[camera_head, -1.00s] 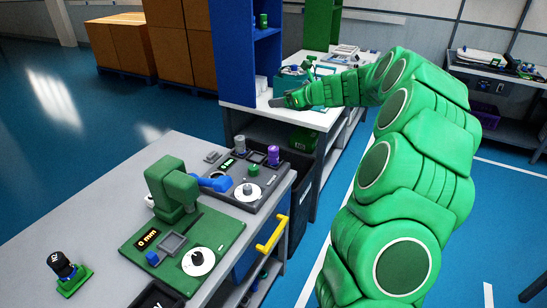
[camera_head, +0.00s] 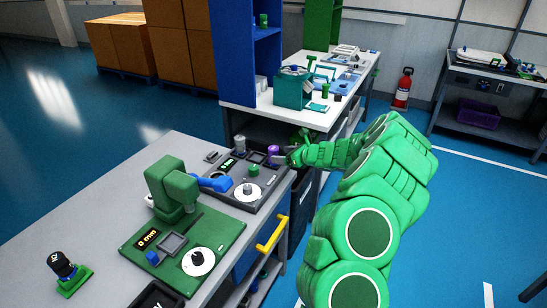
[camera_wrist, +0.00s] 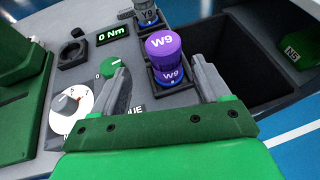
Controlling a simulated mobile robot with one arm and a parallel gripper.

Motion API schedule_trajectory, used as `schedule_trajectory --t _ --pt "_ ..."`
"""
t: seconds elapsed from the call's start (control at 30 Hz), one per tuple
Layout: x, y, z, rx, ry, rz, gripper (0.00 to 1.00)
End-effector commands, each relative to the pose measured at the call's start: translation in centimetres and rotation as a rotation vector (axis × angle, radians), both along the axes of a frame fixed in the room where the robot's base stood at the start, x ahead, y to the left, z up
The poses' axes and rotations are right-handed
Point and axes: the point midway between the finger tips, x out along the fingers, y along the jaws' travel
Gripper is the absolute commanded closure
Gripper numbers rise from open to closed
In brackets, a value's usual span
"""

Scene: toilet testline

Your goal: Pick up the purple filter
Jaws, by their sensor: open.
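The purple filter (camera_wrist: 164,48) is a small cylinder marked W9. It stands upright in a dark square holder on the grey torque tester (camera_wrist: 85,60), above a blue-edged lower part that also reads W9. In the head view the purple filter (camera_head: 272,150) is at the tester's far right corner, partly hidden by my gripper. My gripper (camera_wrist: 160,85) is open, its two grey fingers on either side of the filter in the wrist view, apart from it. In the head view my gripper (camera_head: 291,156) is beside the filter on its right.
A grey cylinder marked Y9 (camera_wrist: 147,12) stands just behind the filter. A green knob (camera_wrist: 110,68) and a white dial (camera_wrist: 70,107) lie left of it. A dark open bin (camera_wrist: 262,60) is to the right. A green press (camera_head: 172,190) stands on the near bench.

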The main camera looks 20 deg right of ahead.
Motion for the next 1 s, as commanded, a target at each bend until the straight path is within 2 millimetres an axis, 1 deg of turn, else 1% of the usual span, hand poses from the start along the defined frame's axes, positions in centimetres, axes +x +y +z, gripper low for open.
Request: schedule_trajectory --t 0.03,0.1,0.23,0.63,1.0 --pt "0.0 0.0 -0.6 0.000 0.000 0.000 0.24" --pt "0.0 0.0 -1.0 0.000 -0.001 0.000 0.24" --pt "0.4 0.3 -1.4 -0.002 -0.001 0.002 0.24" --pt "2.6 1.5 -2.4 -0.004 -0.001 0.002 0.24" --pt "5.8 3.0 -3.7 -0.003 0.000 0.001 0.24"
